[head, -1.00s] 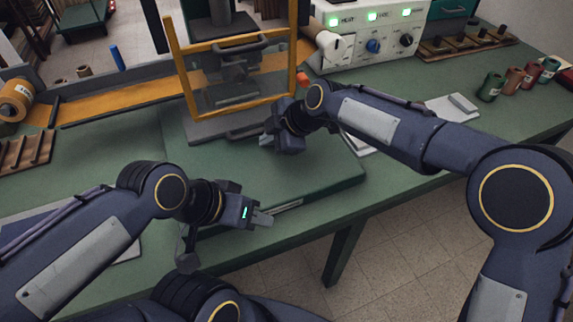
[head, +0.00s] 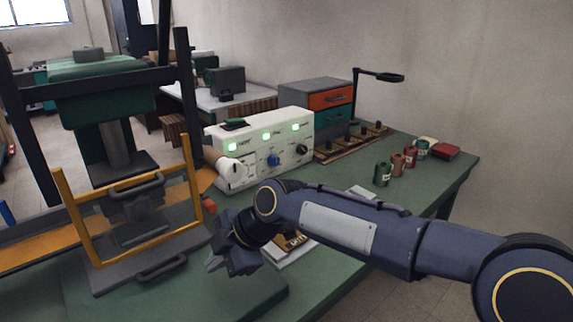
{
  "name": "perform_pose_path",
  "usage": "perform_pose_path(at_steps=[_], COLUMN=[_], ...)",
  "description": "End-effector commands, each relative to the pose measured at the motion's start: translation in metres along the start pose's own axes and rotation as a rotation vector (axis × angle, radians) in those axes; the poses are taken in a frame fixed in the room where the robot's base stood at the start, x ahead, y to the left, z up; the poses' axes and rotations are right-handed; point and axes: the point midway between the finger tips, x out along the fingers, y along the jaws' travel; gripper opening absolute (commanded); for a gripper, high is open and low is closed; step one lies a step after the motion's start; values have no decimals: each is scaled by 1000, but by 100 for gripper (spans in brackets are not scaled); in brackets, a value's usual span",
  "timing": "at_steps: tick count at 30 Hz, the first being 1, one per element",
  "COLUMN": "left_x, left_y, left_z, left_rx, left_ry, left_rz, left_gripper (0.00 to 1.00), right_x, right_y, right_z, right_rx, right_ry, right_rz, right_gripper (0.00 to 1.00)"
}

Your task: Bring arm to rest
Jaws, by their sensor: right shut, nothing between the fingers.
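My right arm (head: 340,230) comes in from the right and reaches across the green bench. My right gripper (head: 215,262) is shut and empty. It is above the green bench top, just right of the yellow-framed guard. My left arm and left gripper are out of view.
The yellow-framed guard (head: 63,205) of a press stands left of the gripper. A white control box (head: 265,140) with green lights is behind it. Several spools (head: 383,173) stand at the bench's right. A small flat item (head: 292,243) lies partly behind my arm.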

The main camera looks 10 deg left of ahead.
Motion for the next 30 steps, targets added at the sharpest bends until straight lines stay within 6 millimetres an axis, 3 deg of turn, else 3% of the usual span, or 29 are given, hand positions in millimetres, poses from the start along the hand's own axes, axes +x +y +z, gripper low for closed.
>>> perform_pose_path(at_steps=[4,7,12,15,19,24,30], left_x=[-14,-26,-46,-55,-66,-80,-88], left_y=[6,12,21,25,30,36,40], left_z=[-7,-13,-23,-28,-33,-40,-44], left_rx=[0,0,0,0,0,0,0], left_ry=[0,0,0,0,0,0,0], left_rz=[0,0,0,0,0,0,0], left_gripper=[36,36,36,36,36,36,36], right_x=[-65,-127,-218,-252,-282,-297,-293], right_y=[-10,-36,-108,-153,-209,-274,-316], right_z=[28,58,101,114,120,116,109], right_rx=[193,434,912,1169,1481,1852,2117], right_ry=[-66,-132,-214,-233,-230,-186,-121], right_rz=[52,112,246,328,436,572,671], right_gripper=[0,0,0,0,0,0,0])
